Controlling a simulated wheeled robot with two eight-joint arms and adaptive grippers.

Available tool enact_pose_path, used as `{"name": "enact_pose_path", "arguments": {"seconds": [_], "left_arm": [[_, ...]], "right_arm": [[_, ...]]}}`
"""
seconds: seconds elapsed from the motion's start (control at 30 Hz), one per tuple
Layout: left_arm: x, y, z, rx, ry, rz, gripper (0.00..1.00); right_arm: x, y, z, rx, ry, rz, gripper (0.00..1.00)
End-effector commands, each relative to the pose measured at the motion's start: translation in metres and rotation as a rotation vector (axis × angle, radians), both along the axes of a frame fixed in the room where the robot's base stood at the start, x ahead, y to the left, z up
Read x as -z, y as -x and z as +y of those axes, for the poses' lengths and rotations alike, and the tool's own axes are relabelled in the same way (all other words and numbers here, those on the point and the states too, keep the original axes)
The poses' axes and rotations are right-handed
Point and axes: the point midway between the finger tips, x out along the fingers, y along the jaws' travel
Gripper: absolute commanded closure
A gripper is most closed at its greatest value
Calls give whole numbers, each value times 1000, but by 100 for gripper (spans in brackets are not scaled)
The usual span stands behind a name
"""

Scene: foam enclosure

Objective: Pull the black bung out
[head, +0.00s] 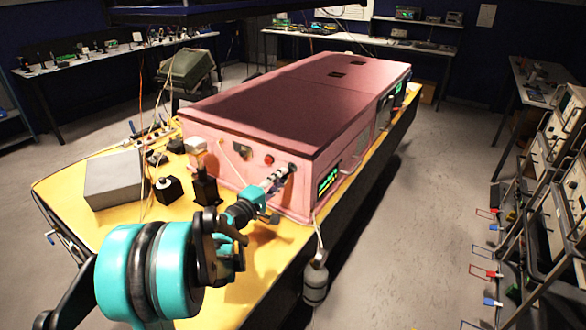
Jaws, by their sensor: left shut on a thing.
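The pink foam enclosure (270,95) stands on a yellow-topped bench. Its near face carries small fittings. My left arm comes in from the lower left and reaches up to the right end of this face. My left gripper (286,173) is at the face, shut on the small black bung (292,167). The bung is mostly covered by the gripper, and I cannot tell how deep it sits. My right gripper is out of view.
A red knob (269,159) sits left of the gripper on the same face. A green display (328,180) is around the corner. A grey box (114,180) and black blocks (168,190) stand on the bench top (65,195). A grey cylinder (315,283) hangs at the bench's right edge.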

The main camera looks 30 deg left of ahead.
Motion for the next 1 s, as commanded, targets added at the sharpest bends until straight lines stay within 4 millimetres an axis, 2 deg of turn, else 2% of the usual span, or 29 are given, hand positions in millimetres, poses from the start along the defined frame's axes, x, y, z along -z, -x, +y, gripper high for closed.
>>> {"name": "enact_pose_path", "arguments": {"seconds": [0.5,1.0], "left_arm": [[0,21,2,-1,0,0,100],[0,24,1,6,-1,8,100]], "right_arm": [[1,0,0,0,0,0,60],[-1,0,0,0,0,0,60]]}}
